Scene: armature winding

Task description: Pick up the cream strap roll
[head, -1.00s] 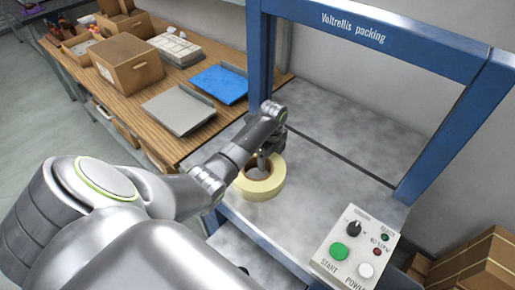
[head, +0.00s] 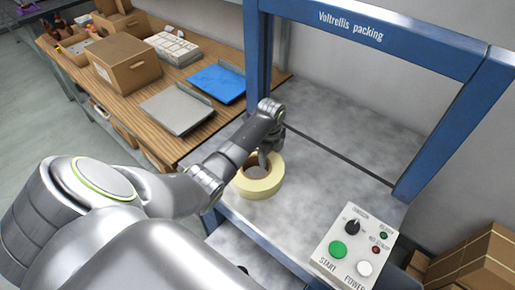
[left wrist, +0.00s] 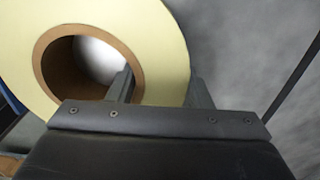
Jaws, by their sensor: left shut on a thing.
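The cream strap roll (head: 258,184) lies flat on the grey top of the packing machine, with its brown core facing up in the head view. In the left wrist view the roll (left wrist: 165,40) fills the upper left. My left gripper (head: 268,160) is at the far side of the roll. In the left wrist view its fingers (left wrist: 160,88) straddle the roll's wall, one inside the core and one outside, and are shut on it. Whether the roll is lifted off the top I cannot tell. My right gripper is not in view.
The blue frame (head: 385,42) of the packing machine arches over the top. A control box (head: 352,247) with a green START button stands at the front right. A wooden bench (head: 150,125) with trays and cardboard boxes is at the left. The machine top right of the roll is clear.

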